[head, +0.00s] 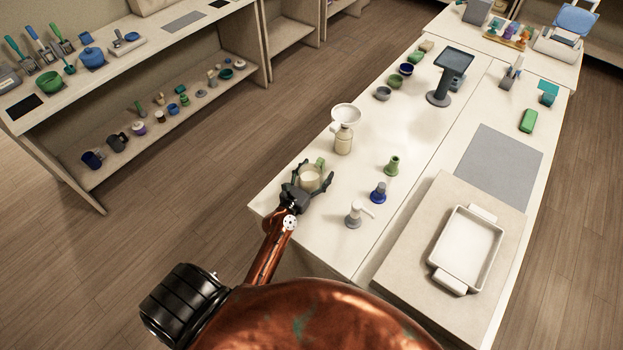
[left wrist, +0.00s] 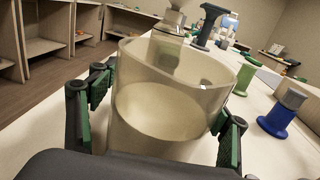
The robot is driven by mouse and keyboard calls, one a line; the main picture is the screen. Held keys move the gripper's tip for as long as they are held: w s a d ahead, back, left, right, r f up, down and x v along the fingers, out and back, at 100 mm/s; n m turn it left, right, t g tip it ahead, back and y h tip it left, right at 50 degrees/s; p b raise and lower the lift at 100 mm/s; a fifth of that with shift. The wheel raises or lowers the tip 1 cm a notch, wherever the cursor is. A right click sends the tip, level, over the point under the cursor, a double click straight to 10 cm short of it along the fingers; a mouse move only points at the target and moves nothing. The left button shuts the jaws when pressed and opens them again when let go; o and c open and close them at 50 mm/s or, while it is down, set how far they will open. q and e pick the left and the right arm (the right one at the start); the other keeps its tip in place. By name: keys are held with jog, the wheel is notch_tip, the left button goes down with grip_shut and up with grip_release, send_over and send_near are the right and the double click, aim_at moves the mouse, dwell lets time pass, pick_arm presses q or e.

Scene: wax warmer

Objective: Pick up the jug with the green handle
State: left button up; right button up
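The jug (head: 309,181) is a cream, see-through cylinder with a green handle (head: 320,163) on its far side in the head view. It stands upright near the left front corner of the white counter. My left gripper (head: 313,175) has its fingers spread on either side of the jug. In the left wrist view the jug (left wrist: 165,100) fills the middle, with pale contents inside. The green-padded fingers (left wrist: 160,115) flank it and look open, with no clear grip on it. The handle is not clearly seen there. My right gripper is not in view.
A bottle with a funnel (head: 343,140) stands behind the jug. A green stamp-like piece (head: 392,166), a blue one (head: 378,192) and a white pump-like item (head: 354,214) stand to the right. A white tray (head: 437,275) lies on a raised slab. The counter between them is clear.

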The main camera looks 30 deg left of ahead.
pick_arm(q)
grip_shut()
dwell(0.8)
jog(key=shift+r, duration=0.1)
